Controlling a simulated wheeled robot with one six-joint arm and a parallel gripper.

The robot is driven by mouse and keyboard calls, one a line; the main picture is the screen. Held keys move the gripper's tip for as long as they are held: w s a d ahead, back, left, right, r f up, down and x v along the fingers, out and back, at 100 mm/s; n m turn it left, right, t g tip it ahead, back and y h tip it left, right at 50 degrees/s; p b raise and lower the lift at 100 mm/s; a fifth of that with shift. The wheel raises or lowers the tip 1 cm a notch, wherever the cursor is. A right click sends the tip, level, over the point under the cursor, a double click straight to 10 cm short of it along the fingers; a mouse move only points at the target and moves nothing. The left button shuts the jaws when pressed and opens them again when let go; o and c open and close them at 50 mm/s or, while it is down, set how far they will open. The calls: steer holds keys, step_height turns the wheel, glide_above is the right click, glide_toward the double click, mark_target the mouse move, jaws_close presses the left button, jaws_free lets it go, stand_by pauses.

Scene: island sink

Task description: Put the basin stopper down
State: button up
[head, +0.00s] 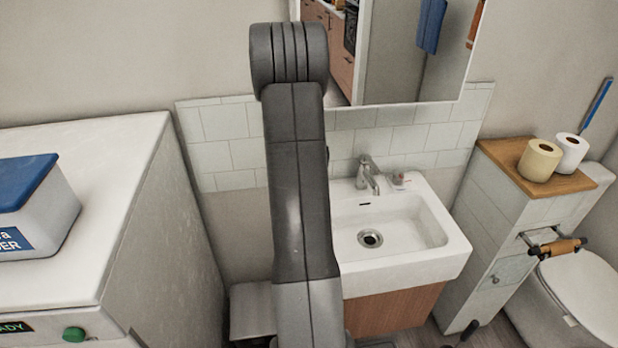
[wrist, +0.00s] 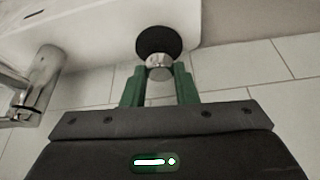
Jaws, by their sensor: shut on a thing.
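The basin stopper (wrist: 158,45) is a black round piece with a shiny metal knob. In the wrist view my gripper (wrist: 160,75) has its green fingers shut on the knob, and the black part points away from the fingers. The white basin (wrist: 90,28) shows behind it, near the basin's edge. In the head view the basin (head: 408,262) has an open drain (head: 370,238) in its floor. My arm covers the basin's left part there, and my gripper and the stopper are hidden.
A metal faucet (head: 367,175) stands at the basin's back; it also shows in the wrist view (wrist: 38,85). A small item (head: 398,178) lies on the back rim. A tiled cabinet with paper rolls (head: 540,160) stands right, a white appliance (head: 80,210) left.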

steer(key=shift+w+f+p, duration=0.1)
steer(key=shift+f+p, duration=0.2)
steer(key=shift+f, duration=1.6)
steer(key=o, duration=1)
steer(key=shift+r, duration=0.1)
steer(key=shift+r, duration=0.55)
steer(key=shift+s+r+b, duration=0.4)
steer(key=shift+s+r, duration=0.45)
steer(key=shift+s, duration=0.15)
steer(key=s+b, duration=0.1)
steer(key=s, duration=0.2)
steer(key=s+b, duration=0.1)
steer(key=s, duration=0.3)
steer(key=s+b, duration=0.1)
steer(key=s, duration=0.3)
steer(key=shift+s+d, duration=0.1)
steer(key=shift+d, duration=0.3)
